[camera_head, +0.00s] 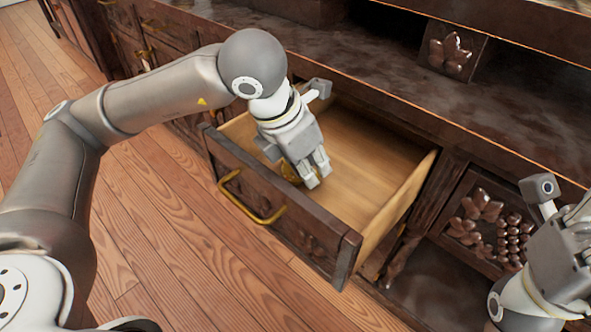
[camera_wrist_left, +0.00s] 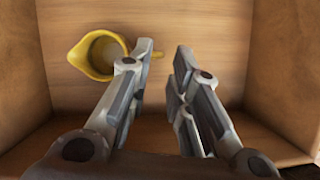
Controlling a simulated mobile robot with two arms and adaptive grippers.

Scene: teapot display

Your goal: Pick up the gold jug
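The gold jug (camera_wrist_left: 97,56) stands in the open wooden drawer, its open mouth and spout showing in the left wrist view. My left gripper (camera_head: 320,176) reaches down into the drawer. My right gripper (camera_head: 588,215) is at the right edge, partly cut off.
The drawer (camera_head: 375,165) is pulled out of a dark carved cabinet (camera_head: 420,85). Its side walls and front panel (camera_head: 285,215) with a gold handle (camera_head: 250,200) surround my left gripper. The drawer's right part is empty. Wooden floor (camera_head: 185,245) lies in front.

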